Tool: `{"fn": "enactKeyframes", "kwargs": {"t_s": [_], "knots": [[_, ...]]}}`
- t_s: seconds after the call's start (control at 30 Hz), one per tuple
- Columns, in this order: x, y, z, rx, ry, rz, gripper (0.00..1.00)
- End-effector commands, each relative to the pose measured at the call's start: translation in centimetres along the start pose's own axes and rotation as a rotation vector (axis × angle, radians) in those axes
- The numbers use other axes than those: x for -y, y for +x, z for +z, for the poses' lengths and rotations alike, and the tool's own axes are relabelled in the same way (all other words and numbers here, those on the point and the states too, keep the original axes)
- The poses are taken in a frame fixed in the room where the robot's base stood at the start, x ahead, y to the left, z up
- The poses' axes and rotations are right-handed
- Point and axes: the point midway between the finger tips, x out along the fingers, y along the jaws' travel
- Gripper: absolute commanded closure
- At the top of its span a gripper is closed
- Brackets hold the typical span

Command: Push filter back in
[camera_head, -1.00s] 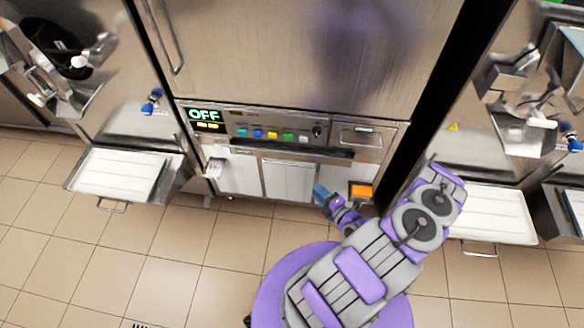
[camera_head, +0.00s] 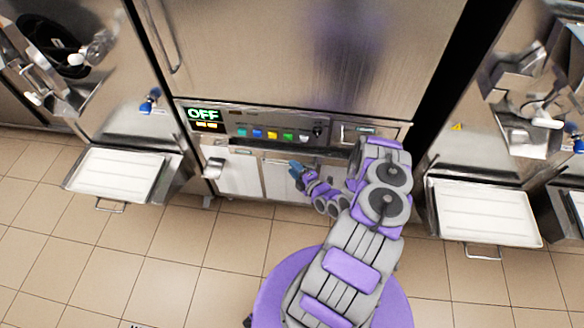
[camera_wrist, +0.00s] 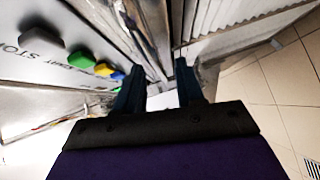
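The freezer's lower front has pale panels below the control strip. The middle panel (camera_head: 278,182) may be the filter, but I cannot tell for sure. In the wrist view a ribbed grey panel (camera_wrist: 235,14) shows at the top, beyond the fingers. My gripper (camera_head: 295,168) is in front of the middle panel, near its upper edge; I cannot tell whether it touches. In the wrist view my gripper (camera_wrist: 158,82) has its two dark blue fingers apart, with nothing clearly held between them. My arm hides the right part of the lower front.
The control strip has an OFF display (camera_head: 204,115) and coloured buttons (camera_head: 273,135) just above my gripper. A metal spout-like piece (camera_head: 214,167) sticks out at left. Trays stand out at left (camera_head: 118,174) and right (camera_head: 483,212). Tiled floor is free in front.

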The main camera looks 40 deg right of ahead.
Motion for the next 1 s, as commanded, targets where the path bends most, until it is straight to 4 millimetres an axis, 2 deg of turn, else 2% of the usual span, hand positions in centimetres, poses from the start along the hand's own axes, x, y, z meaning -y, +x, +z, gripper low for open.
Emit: {"fn": "enactKeyframes", "kwargs": {"t_s": [0.2, 0.5, 0.9, 1.0], "knots": [[0.0, 1.6, -0.1, 0.001, -0.001, 0.001, 0.62], [-0.1, 1.7, -0.2, 0.002, -0.002, 0.001, 0.62], [0.0, 1.8, 0.0, 0.003, 0.0, 0.0, 1.0], [0.0, 1.8, 0.0, 0.004, 0.0, -0.001, 1.0]]}}
